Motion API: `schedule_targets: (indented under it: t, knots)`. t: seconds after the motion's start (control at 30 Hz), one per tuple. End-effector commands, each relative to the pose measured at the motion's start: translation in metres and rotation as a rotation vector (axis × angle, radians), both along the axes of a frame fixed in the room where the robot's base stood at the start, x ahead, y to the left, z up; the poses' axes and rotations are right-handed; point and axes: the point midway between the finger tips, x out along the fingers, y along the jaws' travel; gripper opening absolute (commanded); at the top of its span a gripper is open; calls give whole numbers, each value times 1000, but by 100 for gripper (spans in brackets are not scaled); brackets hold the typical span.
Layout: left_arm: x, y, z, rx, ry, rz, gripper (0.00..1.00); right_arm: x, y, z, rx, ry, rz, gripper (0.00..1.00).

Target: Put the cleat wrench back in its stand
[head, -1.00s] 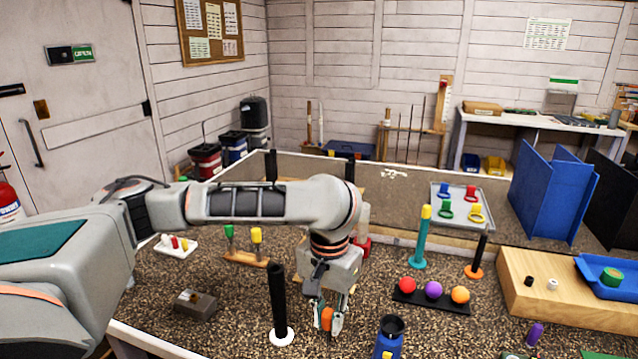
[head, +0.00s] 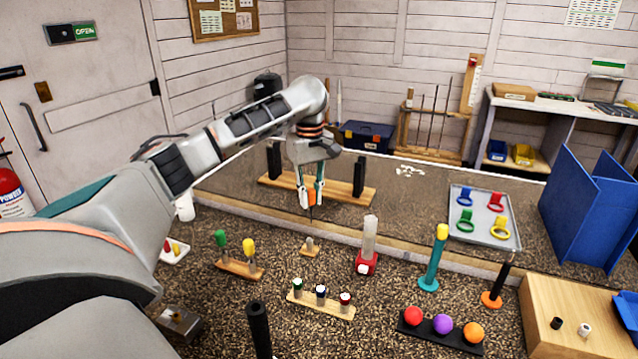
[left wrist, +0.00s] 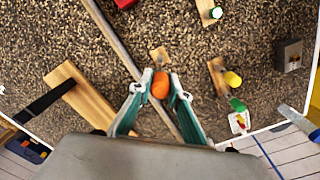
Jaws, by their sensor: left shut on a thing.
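My left gripper (head: 312,192) is shut on the orange handle of the cleat wrench (head: 311,197) and holds it in the air, with a thin dark shaft pointing down. A small wooden block (head: 310,247), which looks like the stand, sits on the speckled bench top below and in front of it. In the left wrist view the orange handle (left wrist: 160,86) is between the fingertips (left wrist: 160,92), and the small block (left wrist: 159,56) shows just beyond it. The wrench's tip is hidden there. The right gripper is not in view.
A wooden board with black posts (head: 340,192) stands behind the gripper. A rack with green and yellow handles (head: 240,268) is left of the block, a red-based clear tube (head: 367,262) right, and a rack of several small capped pieces (head: 320,303) in front. A low ledge (head: 420,252) crosses behind.

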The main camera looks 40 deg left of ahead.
Motion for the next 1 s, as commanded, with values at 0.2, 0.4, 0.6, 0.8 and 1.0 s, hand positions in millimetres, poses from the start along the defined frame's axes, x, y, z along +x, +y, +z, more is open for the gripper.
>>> schedule_targets:
  t: [0.2, 0.4, 0.6, 0.8, 1.0]
  knots:
    - [0, 12, 2, 0, 0, 53, 0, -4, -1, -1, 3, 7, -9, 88]
    - [0, 12, 2, 0, 0, 50, 0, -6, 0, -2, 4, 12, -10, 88]
    - [-1, 11, -1, -1, 1, 26, 0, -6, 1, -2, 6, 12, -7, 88]
    - [-1, 11, -17, -1, 4, 26, 0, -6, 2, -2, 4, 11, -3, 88]
    - [-1, 11, -35, -1, 3, 26, 0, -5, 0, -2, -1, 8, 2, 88]
